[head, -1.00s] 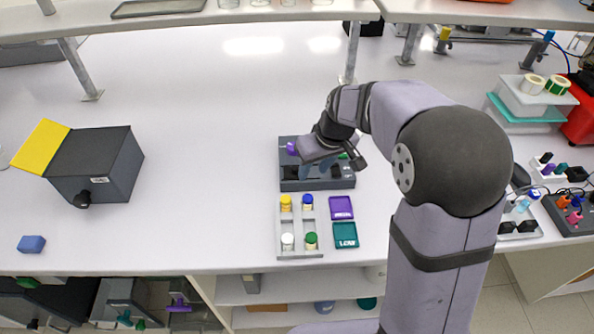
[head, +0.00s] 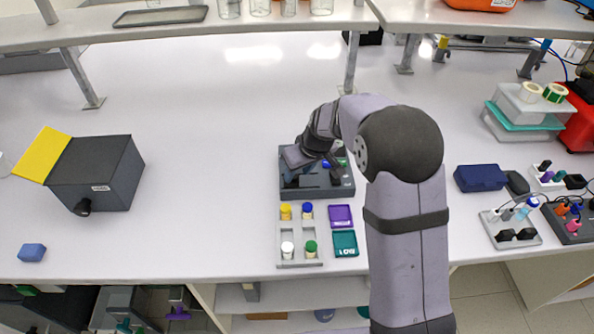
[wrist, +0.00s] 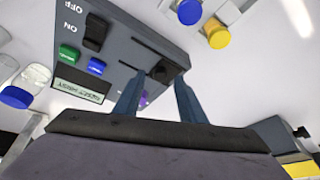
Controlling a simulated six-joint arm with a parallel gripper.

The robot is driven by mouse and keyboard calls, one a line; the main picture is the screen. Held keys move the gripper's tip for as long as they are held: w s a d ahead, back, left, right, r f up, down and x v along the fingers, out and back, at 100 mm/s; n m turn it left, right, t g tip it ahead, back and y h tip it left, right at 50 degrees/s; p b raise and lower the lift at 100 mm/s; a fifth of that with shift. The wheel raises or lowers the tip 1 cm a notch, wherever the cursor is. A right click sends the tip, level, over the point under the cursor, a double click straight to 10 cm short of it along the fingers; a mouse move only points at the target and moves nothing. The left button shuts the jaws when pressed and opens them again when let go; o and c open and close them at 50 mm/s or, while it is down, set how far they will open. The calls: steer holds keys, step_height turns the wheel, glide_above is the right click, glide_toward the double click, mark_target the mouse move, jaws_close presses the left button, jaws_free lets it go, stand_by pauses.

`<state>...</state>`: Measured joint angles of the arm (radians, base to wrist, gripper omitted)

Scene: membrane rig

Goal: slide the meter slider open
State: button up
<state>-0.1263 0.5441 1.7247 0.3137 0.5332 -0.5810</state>
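The meter (head: 338,189) is a dark grey box on the bench, partly covered by my gripper (head: 298,157) at its left part. In the wrist view the meter panel (wrist: 118,45) shows an OFF/ON rocker switch, green and blue buttons, a small display and dark slots. A black slider knob (wrist: 164,70) sits near the panel's edge. My gripper (wrist: 160,80) has its two fingers apart, with the knob seen between the fingertips. I cannot tell whether they touch it. A purple knob (wrist: 144,97) is partly hidden behind a finger.
A grey rack (head: 284,245) with yellow, blue, white and green caps stands just in front of the meter. Purple (head: 341,216) and teal (head: 345,243) trays lie beside it. A shelf (head: 200,30) runs behind.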

steer(key=shift+x, duration=0.9)
jaws_close()
steer(key=d+b, duration=0.3)
steer(key=d, duration=0.2)
steer(key=shift+f, duration=0.15)
steer(key=shift+d, duration=0.4)
jaws_free()
steer(key=shift+d, duration=0.1)
